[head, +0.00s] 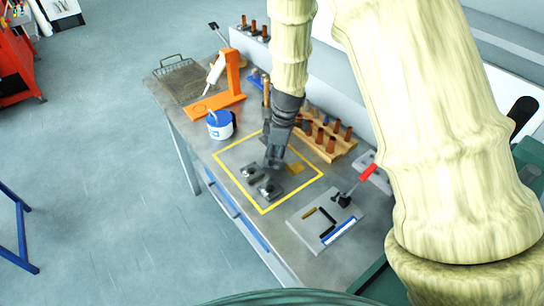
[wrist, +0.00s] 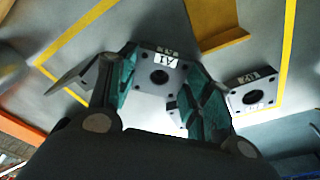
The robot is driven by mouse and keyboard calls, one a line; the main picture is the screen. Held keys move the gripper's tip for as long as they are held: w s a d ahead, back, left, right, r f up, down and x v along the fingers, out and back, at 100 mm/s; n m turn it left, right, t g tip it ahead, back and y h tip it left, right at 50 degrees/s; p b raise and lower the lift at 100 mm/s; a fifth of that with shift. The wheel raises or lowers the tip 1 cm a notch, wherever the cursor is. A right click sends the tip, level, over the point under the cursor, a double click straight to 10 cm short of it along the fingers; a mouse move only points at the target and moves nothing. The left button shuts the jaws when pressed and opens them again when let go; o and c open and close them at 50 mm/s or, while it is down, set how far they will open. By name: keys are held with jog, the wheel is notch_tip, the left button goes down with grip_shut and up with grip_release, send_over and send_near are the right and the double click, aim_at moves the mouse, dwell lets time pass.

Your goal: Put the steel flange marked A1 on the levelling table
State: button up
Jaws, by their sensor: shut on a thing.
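The steel flange marked A1 (wrist: 160,76) is a grey square plate with a round centre hole and a white label, upside down in the wrist view. My gripper (wrist: 160,90) is shut on it, a finger at each side. In the head view my gripper (head: 274,163) is over the yellow-taped square; the held flange is hard to make out there. In the head view two flanges (head: 249,174) (head: 268,191) lie in the square. I cannot tell which surface is the levelling table.
A wooden rack (head: 345,150) of copper-coloured pieces stands behind. A blue-white tub (head: 220,126), orange stand (head: 217,101) and wire basket (head: 182,82) are left.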

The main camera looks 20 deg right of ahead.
jog(key=shift+r+b, duration=0.4)
jog(key=shift+r, duration=0.35)
jog(key=shift+r+b, duration=0.35)
jog(key=shift+r, duration=0.55)
jog(key=s+a+b, duration=0.1)
jog(key=s, duration=0.3)
jog(key=s+a+r+b, duration=0.1)
jog(key=s+a, duration=0.1)
jog(key=s, duration=0.3)
jog(key=s+a+b, duration=0.2)
jog(key=s, duration=0.3)
jog(key=shift+s+r, duration=0.15)
jog(key=shift+r, duration=0.1)
jog(key=shift+s+a+r, duration=0.1)
jog(key=shift+s+a, duration=0.05)
jog(key=shift+s, duration=0.25)
jog(key=shift+a, duration=0.1)
